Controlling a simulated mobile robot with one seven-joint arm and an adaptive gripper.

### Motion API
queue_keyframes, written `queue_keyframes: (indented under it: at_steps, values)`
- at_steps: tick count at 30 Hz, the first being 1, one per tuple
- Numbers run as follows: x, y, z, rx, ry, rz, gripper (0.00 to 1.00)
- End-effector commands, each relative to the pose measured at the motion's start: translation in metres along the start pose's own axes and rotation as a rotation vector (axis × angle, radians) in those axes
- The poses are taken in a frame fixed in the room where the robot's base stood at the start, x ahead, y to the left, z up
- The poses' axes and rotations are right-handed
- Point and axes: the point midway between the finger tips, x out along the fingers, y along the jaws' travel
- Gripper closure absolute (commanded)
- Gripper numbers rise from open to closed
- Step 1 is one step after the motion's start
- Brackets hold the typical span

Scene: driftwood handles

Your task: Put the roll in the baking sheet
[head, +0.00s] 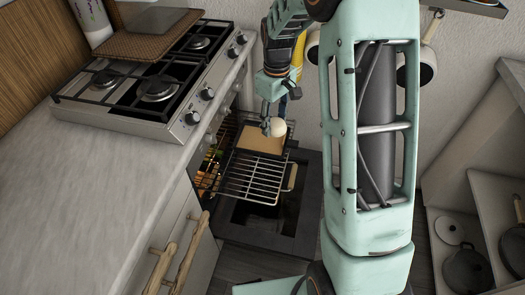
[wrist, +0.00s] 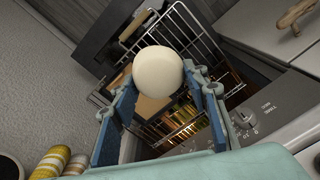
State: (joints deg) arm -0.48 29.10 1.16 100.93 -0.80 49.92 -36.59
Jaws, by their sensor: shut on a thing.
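My gripper (head: 272,122) is shut on a pale, rounded roll (head: 278,127). In the wrist view the roll (wrist: 157,70) sits at the ends of the blue finger pads, one on each side. The tan baking sheet (head: 256,143) lies on the pulled-out oven rack (head: 250,180). In the head view the roll overlaps the sheet's far part and appears above it. In the wrist view part of the sheet (wrist: 148,107) shows behind the roll. The exact height gap cannot be told.
The oven under the stove (head: 150,100) is open, its door (head: 262,235) lowered below the rack. The counter (head: 75,175) is at left, with wooden cabinet handles (head: 180,255) below. A shelf with pans (head: 465,268) stands at right. The near part of the rack is bare.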

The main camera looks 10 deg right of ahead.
Motion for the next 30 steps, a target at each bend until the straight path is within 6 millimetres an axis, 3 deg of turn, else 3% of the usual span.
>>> queue_keyframes:
  at_steps: [1, 12, 18, 23, 30]
  values:
    - [0.025, 0.002, -0.005, -0.042, 0.001, 0.001, 0.82]
    - [0.102, 0.017, -0.033, -0.364, 0.001, 0.002, 0.82]
    - [0.123, 0.022, -0.042, -0.472, 0.001, 0.002, 0.82]
    - [0.128, 0.025, -0.047, -0.504, 0.001, 0.002, 0.82]
    - [0.144, 0.049, -0.072, -0.506, 0.0, 0.002, 0.82]
